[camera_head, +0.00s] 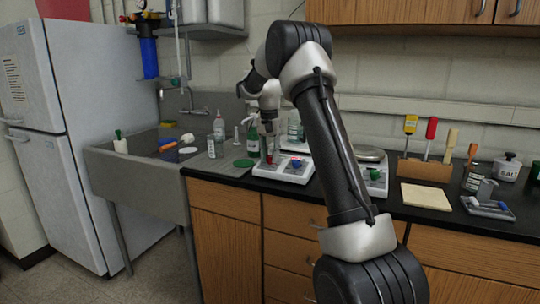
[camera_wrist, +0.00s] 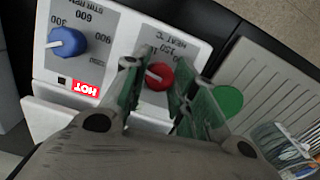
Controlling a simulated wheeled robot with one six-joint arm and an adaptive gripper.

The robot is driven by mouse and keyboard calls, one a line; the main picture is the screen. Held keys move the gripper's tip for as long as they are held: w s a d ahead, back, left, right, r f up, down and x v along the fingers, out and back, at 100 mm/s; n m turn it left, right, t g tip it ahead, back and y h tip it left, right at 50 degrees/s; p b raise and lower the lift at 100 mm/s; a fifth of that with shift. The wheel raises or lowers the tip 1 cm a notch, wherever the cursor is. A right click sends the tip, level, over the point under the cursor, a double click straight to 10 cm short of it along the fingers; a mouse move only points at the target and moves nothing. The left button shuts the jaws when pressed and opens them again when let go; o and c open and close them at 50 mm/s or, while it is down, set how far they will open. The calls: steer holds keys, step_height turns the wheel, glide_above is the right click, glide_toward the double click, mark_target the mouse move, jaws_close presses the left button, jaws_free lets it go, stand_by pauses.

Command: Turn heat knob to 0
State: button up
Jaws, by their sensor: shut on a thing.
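The heat knob (camera_wrist: 159,76) is red and sits on the white front panel of a hot plate (camera_head: 284,170). In the wrist view the panel is seen tilted, with the word HEAT printed by the red knob. My gripper (camera_wrist: 157,80) has its green-padded fingers on both sides of the red knob and is shut on it. The number the knob points to cannot be read, as the fingers hide part of the scale. The blue stir knob (camera_wrist: 67,42) is beside it on the same panel, with a red HOT label (camera_wrist: 86,88) below. In the head view my gripper (camera_head: 268,155) is small at the hot plate.
A sink (camera_head: 150,180) with several items is at left. A green disc (camera_wrist: 228,100) lies beside the hot plate. Bottles (camera_head: 253,140) stand behind. A second device with a green knob (camera_head: 374,175) is to the right. A pale board (camera_head: 425,195) lies on the black counter.

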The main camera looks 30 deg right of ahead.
steer(key=n, duration=0.3)
steer(key=shift+n+h, duration=0.3)
steer(key=shift+n+g+h, duration=0.3)
steer(key=shift+n+h, duration=0.1)
steer(key=shift+n, duration=1.5)
steer(key=o, duration=1)
steer(key=r, duration=0.4)
steer(key=a+r, duration=0.1)
steer(key=r, duration=0.3)
steer(key=w+r, duration=0.1)
steer(key=r, duration=0.3)
steer(key=shift+a, duration=0.4)
